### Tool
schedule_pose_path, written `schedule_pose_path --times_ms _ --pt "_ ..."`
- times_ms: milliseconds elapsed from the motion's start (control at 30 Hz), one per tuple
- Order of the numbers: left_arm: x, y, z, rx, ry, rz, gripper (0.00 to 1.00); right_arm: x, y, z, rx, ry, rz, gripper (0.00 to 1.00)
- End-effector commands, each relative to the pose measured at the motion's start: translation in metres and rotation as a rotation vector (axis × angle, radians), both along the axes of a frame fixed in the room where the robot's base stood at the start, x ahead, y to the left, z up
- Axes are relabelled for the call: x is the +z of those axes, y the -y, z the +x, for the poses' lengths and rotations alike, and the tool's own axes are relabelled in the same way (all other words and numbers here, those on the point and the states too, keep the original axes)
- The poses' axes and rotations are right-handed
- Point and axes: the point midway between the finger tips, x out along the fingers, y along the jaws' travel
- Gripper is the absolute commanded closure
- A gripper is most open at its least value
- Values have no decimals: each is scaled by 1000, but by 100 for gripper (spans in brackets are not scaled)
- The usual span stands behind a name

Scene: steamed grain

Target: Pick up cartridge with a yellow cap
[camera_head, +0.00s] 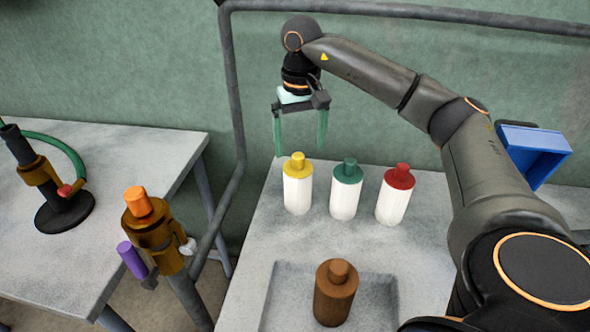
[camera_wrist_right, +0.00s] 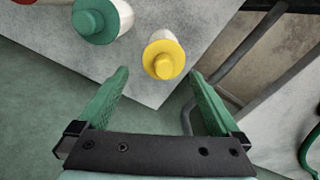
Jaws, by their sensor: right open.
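The cartridge with a yellow cap (camera_head: 298,191) is white and stands upright on the grey table, leftmost in a row of three in the head view. My right gripper (camera_head: 301,150) is above and slightly behind it, fingers pointing down, open and empty. In the right wrist view the yellow-capped cartridge (camera_wrist_right: 163,56) lies just beyond the open green fingertips, between their lines. I cannot tell its exact height gap from the fingers. My left gripper is not in view.
A green-capped cartridge (camera_head: 346,189) and a red-capped one (camera_head: 395,195) stand to the right. A brown bottle (camera_head: 335,293) stands in a recess in front. A blue bin (camera_head: 533,152) is at the back right. A grey pipe frame (camera_head: 236,90) rises at the left.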

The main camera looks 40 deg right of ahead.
Motion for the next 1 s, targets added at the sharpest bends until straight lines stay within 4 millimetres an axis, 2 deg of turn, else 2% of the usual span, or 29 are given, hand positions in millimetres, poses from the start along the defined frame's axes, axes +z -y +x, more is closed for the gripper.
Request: schedule_pose_path --times_ms 33,100,367,600,733,933,1000 --pt "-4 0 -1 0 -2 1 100 -12 0 -1 0 -4 -1 0" --pt "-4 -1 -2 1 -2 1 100 -22 0 -1 0 -2 0 0" --pt "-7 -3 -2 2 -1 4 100 -43 -2 -1 1 -1 0 0" --pt "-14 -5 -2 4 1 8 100 -78 -6 -3 -1 -2 1 0" --pt "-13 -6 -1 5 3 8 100 -85 -6 -3 0 0 1 0" --pt "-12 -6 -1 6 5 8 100 -84 -6 -3 0 0 1 0" --pt "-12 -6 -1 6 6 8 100 -84 -6 -3 0 0 1 7"
